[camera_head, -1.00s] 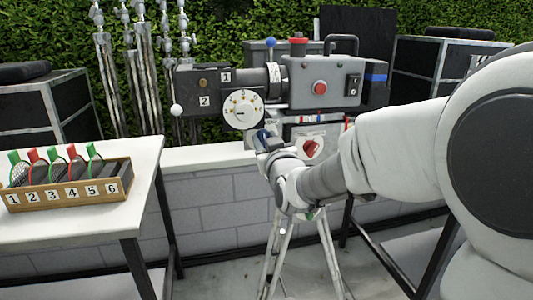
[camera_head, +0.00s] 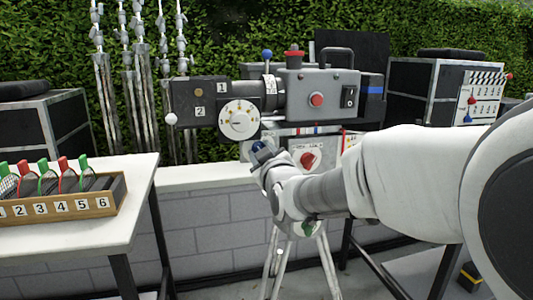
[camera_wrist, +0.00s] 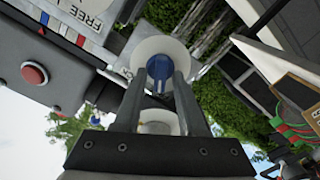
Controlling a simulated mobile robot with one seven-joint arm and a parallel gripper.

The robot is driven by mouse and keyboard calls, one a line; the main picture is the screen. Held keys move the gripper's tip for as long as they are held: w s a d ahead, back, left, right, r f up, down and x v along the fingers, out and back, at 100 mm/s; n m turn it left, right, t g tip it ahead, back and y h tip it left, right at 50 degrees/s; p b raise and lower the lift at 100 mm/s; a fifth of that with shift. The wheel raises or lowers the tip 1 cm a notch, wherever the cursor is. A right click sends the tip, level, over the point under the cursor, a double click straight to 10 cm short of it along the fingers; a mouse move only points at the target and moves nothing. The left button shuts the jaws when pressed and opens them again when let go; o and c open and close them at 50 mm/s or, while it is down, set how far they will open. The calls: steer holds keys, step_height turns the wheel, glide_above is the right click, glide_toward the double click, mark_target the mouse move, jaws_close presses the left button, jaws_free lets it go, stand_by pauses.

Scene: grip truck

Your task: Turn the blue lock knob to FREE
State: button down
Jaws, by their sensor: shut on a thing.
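The blue lock knob (camera_wrist: 160,67) sits in front of a round white plate (camera_wrist: 160,47) in the wrist view. My gripper (camera_wrist: 161,76) is shut on it, with one finger on each side. In the head view my gripper (camera_head: 262,153) is below the camera's white dial, and only a little blue shows at its tip. A grey film camera (camera_head: 318,88) stands on a tripod above it. The word FREE (camera_wrist: 91,16) shows at the upper left of the wrist view. I cannot tell which way the knob points.
A red knob (camera_head: 307,160) on a white plate is just right of my gripper. A white table (camera_head: 70,225) with a numbered wooden rack (camera_head: 65,207) stands at the left. A low block wall (camera_head: 215,215) runs behind. Black cases and a clapperboard (camera_head: 482,97) are at the right.

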steer(key=shift+r, duration=0.1)
steer(key=c, duration=0.8)
jaws_free()
steer(key=shift+c, duration=0.2)
steer(key=v, duration=1.7)
steer(key=shift+s, duration=0.2)
